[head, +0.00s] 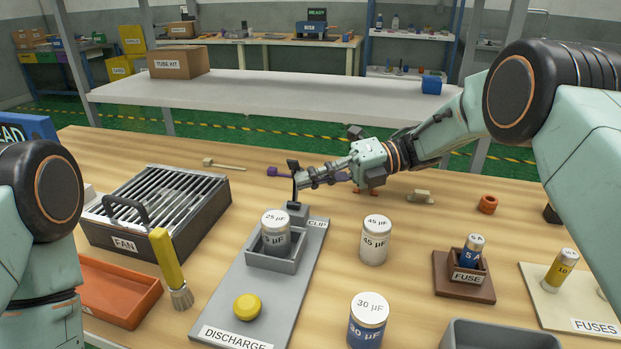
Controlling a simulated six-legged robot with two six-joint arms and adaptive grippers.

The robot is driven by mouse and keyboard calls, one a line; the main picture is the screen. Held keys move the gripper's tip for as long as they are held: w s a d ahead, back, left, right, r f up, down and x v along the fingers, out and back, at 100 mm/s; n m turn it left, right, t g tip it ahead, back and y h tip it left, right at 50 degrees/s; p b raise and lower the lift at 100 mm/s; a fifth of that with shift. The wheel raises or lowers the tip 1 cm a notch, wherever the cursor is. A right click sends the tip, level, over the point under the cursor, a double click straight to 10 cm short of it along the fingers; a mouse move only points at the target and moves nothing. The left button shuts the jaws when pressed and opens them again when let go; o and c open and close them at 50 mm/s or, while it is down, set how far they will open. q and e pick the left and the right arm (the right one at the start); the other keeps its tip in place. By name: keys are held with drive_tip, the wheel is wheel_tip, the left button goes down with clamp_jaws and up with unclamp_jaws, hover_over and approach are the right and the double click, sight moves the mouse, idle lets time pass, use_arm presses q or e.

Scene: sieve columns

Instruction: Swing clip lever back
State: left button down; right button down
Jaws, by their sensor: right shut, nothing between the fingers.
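The clip lever (293,181) is a thin dark upright bar with a black knob, rising from a grey block (297,211) by the "CLIP" label on the grey discharge board (237,297). A 25 µF capacitor (276,232) stands in the grey square holder just in front of it. My right gripper (302,181) reaches in from the right, its fingers shut and empty. Its tips are at the lever's right side; I cannot tell whether they touch it. Of my left arm only dark and pale green links show at the left edge; its gripper is out of view.
A 45 µF capacitor (375,241) stands right of the board, a 30 µF one (368,322) nearer. A yellow button (247,307) is on the board. The fan box (160,212), brush (170,268) and orange tray (112,292) are left; the fuse block (464,285) is right.

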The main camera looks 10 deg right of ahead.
drive_tip(key=v, duration=1.2)
drive_tip(key=shift+s+f, duration=0.1)
drive_tip(key=shift+f, duration=0.05)
